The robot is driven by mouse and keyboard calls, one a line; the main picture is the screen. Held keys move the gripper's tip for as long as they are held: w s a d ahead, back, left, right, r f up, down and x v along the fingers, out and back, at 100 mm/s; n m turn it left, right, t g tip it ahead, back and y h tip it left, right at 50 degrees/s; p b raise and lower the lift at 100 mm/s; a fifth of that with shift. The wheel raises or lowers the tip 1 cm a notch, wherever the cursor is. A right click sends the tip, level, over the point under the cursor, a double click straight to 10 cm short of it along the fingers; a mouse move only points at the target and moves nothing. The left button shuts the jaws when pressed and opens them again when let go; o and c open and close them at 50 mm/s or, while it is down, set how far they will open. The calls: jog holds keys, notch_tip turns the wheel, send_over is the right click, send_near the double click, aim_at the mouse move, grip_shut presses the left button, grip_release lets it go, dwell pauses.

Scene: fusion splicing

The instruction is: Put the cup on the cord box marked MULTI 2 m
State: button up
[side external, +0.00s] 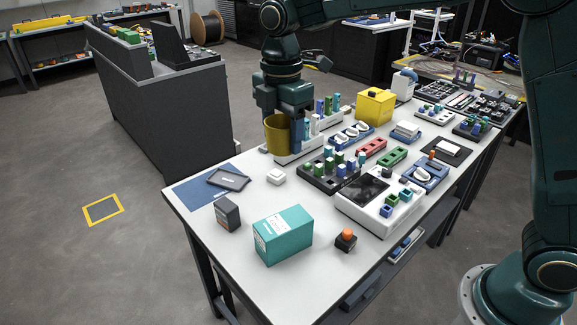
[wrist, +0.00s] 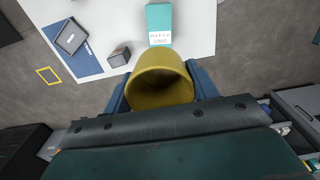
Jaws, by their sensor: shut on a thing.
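A yellow cup (side external: 277,134) is held upright by my gripper (side external: 290,126) at the table's far left edge, in front of a white rack in the side view. In the wrist view the open mouth of the cup (wrist: 160,84) shows between my two blue fingers (wrist: 162,96), which are shut on its sides. A teal box (side external: 283,235) stands on the near part of the table, apart from the cup.
A dark grey box (side external: 227,214) and an orange-topped button (side external: 345,239) flank the teal box. A grey tray (side external: 229,179) lies on a blue mat (side external: 196,190). A white device (side external: 379,204) and several coloured blocks crowd the table's right side. A yellow box (side external: 375,105) stands behind.

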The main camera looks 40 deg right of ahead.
send_over(284, 221)
notch_tip(284, 221, down, 15)
jog(key=shift+f, duration=0.2)
jog(key=shift+f, duration=0.1)
jog(key=shift+f, duration=2.05)
jog(key=shift+f, duration=0.15)
jog(key=o, duration=1.1)
notch_tip(284, 221, up, 12)
jog(key=shift+r, duration=0.2)
